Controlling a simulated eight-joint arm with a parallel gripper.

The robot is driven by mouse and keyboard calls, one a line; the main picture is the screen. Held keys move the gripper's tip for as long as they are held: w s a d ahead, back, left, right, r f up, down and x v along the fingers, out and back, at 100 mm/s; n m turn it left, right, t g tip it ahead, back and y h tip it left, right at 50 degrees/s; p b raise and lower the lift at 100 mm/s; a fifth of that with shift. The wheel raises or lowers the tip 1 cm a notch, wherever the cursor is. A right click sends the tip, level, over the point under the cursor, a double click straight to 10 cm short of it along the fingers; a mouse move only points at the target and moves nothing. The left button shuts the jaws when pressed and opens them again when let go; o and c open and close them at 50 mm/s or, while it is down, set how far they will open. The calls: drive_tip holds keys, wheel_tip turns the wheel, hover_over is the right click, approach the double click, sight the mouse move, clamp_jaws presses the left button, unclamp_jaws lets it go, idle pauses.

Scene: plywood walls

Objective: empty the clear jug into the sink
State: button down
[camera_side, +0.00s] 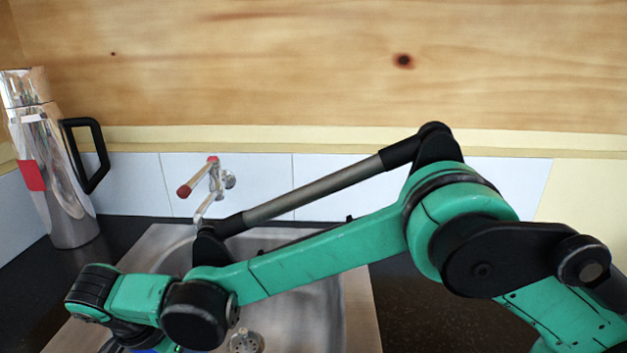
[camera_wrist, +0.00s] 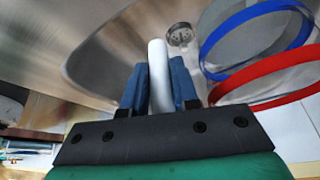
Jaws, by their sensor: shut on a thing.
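The clear jug (camera_wrist: 268,70) shows in the wrist view as see-through walls with a blue band and a red band, at the upper right and cut off by the frame edge. My gripper (camera_wrist: 159,82) has its blue fingers shut on a white bar (camera_wrist: 157,58), which looks like the jug's handle. The steel sink (camera_side: 358,325) lies below my arm in the side view, and its basin and drain (camera_wrist: 180,36) show in the wrist view. In the side view my arm hides the jug. I cannot tell its exact tilt or whether liquid is in it.
A tap with red ends (camera_side: 212,185) stands at the back of the sink. A tall shiny flask (camera_side: 50,175) with a black handle stands at the left by the wall. The dark counter (camera_side: 435,310) right of the sink is clear where it shows.

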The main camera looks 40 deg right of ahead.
drive_tip(key=shift+s+a+f+m, duration=0.45)
drive_tip(key=shift+a+f+m, duration=0.05)
drive_tip(key=shift+a+f, duration=0.2)
drive_tip(key=shift+d, duration=0.1)
